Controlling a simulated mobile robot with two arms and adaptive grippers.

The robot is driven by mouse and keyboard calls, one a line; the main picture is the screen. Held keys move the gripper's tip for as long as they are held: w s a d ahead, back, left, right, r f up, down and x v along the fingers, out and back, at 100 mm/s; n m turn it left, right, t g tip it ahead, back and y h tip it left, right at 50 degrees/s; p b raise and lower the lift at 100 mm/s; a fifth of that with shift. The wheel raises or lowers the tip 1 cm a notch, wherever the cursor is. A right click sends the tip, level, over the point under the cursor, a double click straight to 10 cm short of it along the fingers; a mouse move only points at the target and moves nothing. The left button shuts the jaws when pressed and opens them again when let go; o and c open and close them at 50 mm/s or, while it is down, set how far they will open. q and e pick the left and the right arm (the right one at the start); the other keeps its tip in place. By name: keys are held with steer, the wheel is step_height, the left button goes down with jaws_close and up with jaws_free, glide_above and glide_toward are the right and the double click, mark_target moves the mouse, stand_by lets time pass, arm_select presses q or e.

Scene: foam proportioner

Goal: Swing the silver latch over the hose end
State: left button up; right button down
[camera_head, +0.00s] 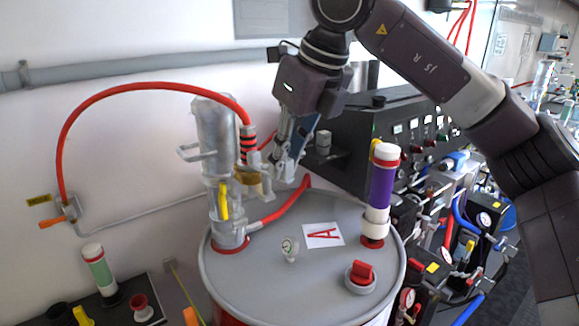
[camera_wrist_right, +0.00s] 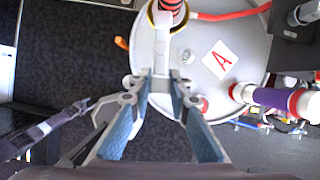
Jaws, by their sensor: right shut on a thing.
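The hose end with red and black bands (camera_head: 248,140) stands upright beside the silver cylinder (camera_head: 215,130) on the grey drum. It also shows at the top of the wrist view (camera_wrist_right: 172,6). My right gripper (camera_head: 279,158) is just right of the hose end. In the wrist view my right gripper (camera_wrist_right: 161,78) has its fingertips closed about a silver piece, which looks like the silver latch (camera_wrist_right: 160,84). The gripper hides most of the latch in the head view. What looks like my left gripper (camera_wrist_right: 78,108) is at the left of the wrist view; its jaws are unclear.
The grey drum lid (camera_head: 250,285) carries an "A" card (camera_head: 323,235), a small gauge (camera_head: 289,248), a red knob (camera_head: 361,273) and a purple cylinder (camera_head: 382,185). A black control box (camera_head: 350,140) stands close behind my right gripper. A red hose (camera_head: 130,92) arches on the left.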

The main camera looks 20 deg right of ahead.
steer(key=shift+s+a+m+h+b, duration=0.15)
steer(key=shift+a+m+h+b, duration=0.2)
steer(key=shift+m, duration=0.45)
steer(key=c, duration=1.8)
jaws_free()
steer(key=v, duration=1.2)
steer(key=shift+s+f, duration=0.1)
